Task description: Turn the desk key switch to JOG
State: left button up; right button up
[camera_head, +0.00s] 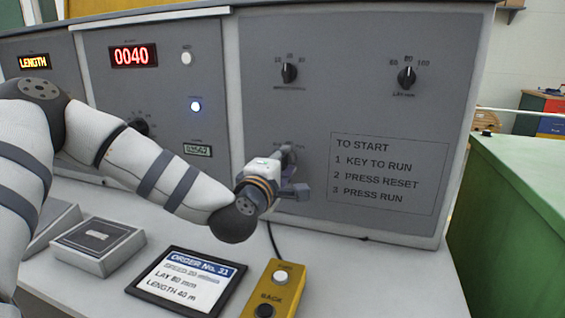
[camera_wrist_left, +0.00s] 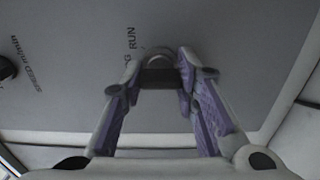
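The desk key switch (camera_wrist_left: 158,58) is on the grey console panel, low and left of the start instructions. In the left wrist view its round collar shows beyond the fingertips, with a dark key head (camera_wrist_left: 160,78) between them. My left gripper (camera_head: 289,172) is at the panel and covers most of the switch in the head view. In the wrist view my left gripper (camera_wrist_left: 162,75) has a finger on each side of the key head, seemingly touching it. The RUN label shows beside the switch; the JOG label is mostly hidden. My right gripper is out of view.
The order card (camera_head: 187,283) and a yellow button box (camera_head: 272,289) lie on the desk below my left arm. Two black knobs (camera_head: 289,72) (camera_head: 407,77) are higher on the panel. A green cabinet (camera_head: 515,220) stands at the right.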

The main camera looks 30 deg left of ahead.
pick_arm(q)
jog(key=o, duration=0.4)
jog(key=shift+w, duration=0.1)
jog(key=v, duration=0.7)
jog(key=shift+s, duration=0.25)
